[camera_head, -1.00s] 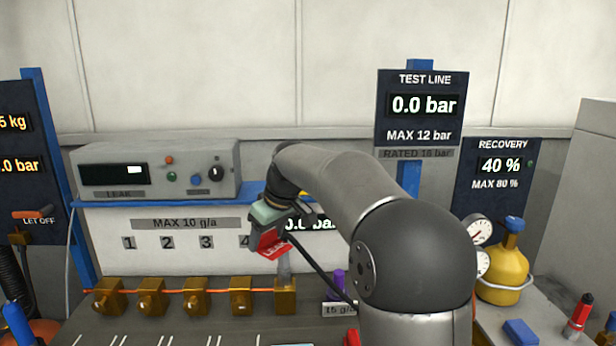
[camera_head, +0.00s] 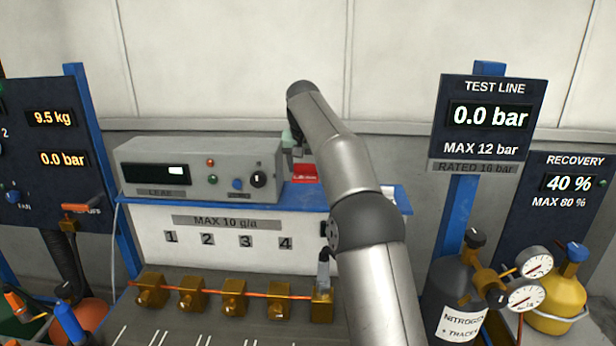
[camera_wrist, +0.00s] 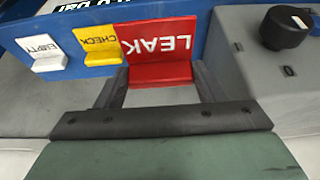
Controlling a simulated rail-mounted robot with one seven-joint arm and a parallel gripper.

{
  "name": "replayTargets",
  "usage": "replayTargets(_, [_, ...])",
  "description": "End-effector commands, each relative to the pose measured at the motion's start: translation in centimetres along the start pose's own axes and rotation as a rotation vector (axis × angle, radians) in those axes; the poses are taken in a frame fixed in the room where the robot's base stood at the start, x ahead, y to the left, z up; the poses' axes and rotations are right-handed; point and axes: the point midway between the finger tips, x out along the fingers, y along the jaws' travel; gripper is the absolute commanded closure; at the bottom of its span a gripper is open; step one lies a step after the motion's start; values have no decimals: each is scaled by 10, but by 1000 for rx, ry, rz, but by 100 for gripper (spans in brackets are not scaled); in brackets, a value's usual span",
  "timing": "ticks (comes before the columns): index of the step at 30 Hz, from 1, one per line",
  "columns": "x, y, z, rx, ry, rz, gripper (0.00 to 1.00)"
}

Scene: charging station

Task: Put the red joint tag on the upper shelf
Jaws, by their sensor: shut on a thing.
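The red tag (camera_head: 304,173), lettered LEAK in the wrist view (camera_wrist: 158,45), is between the fingers of my gripper (camera_head: 297,154). The gripper is shut on it, with one finger at each side in the wrist view (camera_wrist: 160,80). In the head view the tag is at the blue upper shelf (camera_head: 298,198), just right of the grey leak instrument (camera_head: 210,165). I cannot tell whether the tag rests on the shelf or hovers just over it. My arm hides the shelf's middle right part.
A yellow CHECK tag (camera_wrist: 97,45) and a white EMPTY tag (camera_wrist: 41,53) sit beside the red tag at the blue shelf. The instrument's black knob (camera_wrist: 285,27) is close on the other side. Brass valves (camera_head: 235,298) line the bench below.

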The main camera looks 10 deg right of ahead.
Motion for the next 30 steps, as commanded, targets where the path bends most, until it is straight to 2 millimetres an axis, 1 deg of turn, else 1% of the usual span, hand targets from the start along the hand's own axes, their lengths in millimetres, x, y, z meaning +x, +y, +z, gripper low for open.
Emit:
replayTargets(1, [10,-2,-7,-1,-5,1,62])
replayTargets(3, [28,-4,-11,-1,-4,2,62])
replayTargets(6, [47,-7,-17,-1,-2,0,62])
replayTargets(9, [60,-9,-21,-1,-2,0,62])
replayTargets(13, [70,-10,-23,-1,0,0,62])
replayTargets(15, [78,-11,-25,-1,-1,0,62])
replayTargets(19, [97,-10,-16,-1,-2,1,62])
replayTargets(22, [103,-10,-13,-1,1,0,62])
replayTargets(30, [104,-10,-12,-1,1,0,62])
